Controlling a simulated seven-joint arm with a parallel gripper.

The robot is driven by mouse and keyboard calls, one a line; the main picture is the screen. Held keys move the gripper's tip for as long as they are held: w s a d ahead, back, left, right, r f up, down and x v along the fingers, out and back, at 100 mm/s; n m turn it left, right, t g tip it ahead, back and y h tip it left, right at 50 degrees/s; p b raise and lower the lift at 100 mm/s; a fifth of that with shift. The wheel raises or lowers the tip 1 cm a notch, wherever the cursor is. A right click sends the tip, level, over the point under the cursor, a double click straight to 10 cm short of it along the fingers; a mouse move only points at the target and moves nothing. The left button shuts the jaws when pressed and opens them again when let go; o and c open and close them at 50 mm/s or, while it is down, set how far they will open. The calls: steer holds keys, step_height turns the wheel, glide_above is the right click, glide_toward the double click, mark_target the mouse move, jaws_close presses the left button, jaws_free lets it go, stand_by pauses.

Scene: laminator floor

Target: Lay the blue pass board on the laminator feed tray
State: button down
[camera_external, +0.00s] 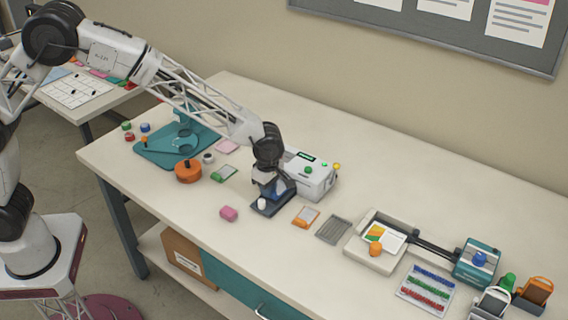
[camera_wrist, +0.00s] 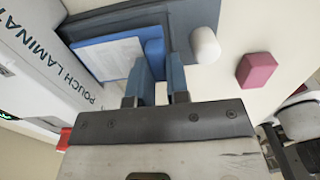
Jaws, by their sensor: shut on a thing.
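The blue pass board (camera_wrist: 88,60), with a white sheet on its face, shows in the wrist view over the dark feed tray (camera_wrist: 203,22). My gripper (camera_wrist: 160,68) is shut on the board's raised blue grip (camera_wrist: 154,48). The board lies within the tray's outline beside the laminator (camera_wrist: 35,65); I cannot tell whether it touches the tray. In the external view my gripper (camera_external: 268,184) is low over the feed tray (camera_external: 282,203), in front of the white laminator (camera_external: 315,180). The arm and fingers hide most of the board there.
A white cylinder (camera_wrist: 205,45) stands at the tray's near edge, close to my fingers. A pink block (camera_external: 229,213) lies to the left. An orange-edged card (camera_external: 306,216) and a grey slotted tray (camera_external: 333,230) lie to the right. The front table strip is clear.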

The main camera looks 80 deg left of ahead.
steer(key=shift+f, duration=0.6)
steer(key=shift+f, duration=0.15)
steer(key=c, duration=1.1)
jaws_free()
step_height(320, 180, up, 12)
steer(key=shift+r, duration=0.2)
